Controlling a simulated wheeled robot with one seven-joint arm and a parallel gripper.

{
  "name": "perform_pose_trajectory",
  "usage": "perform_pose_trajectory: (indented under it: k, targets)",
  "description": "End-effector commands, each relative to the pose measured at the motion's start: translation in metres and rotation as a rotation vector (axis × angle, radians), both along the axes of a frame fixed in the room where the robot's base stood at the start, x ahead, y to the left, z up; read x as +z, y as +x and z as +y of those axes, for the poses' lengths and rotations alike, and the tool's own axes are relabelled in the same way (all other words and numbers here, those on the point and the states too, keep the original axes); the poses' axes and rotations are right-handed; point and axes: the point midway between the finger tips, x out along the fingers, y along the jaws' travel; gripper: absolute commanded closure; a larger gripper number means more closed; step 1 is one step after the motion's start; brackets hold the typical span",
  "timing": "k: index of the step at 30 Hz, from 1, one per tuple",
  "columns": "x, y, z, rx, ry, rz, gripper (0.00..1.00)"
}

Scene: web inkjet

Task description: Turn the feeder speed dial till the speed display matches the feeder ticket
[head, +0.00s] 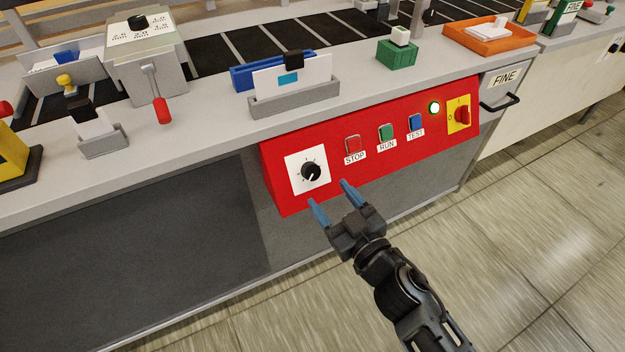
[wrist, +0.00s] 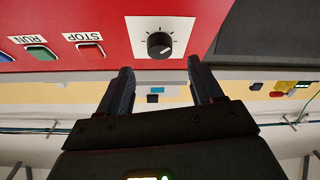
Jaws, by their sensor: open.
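The dial (head: 311,171) is a black round knob on a white square plate with tick marks, at the left end of the red panel (head: 275,184). The dial also shows in the wrist view (wrist: 159,45), where the picture is upside down. My gripper (head: 330,192) is open and empty, with blue-looking fingers just below and in front of the dial, apart from it. In the wrist view my gripper (wrist: 161,78) has its fingertips to either side below the dial. I cannot make out a speed display or a feeder ticket that I can read.
A grey holder (head: 295,99) with a white card stands above. The floor (head: 540,215) is clear.

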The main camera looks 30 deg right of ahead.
Motion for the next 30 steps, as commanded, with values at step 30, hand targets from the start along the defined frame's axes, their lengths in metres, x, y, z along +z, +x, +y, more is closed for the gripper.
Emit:
perform_pose_trajectory:
  k: [30]
  targets:
    - [0.001,0.061,0.003,0.001,0.001,-0.001,0.55]
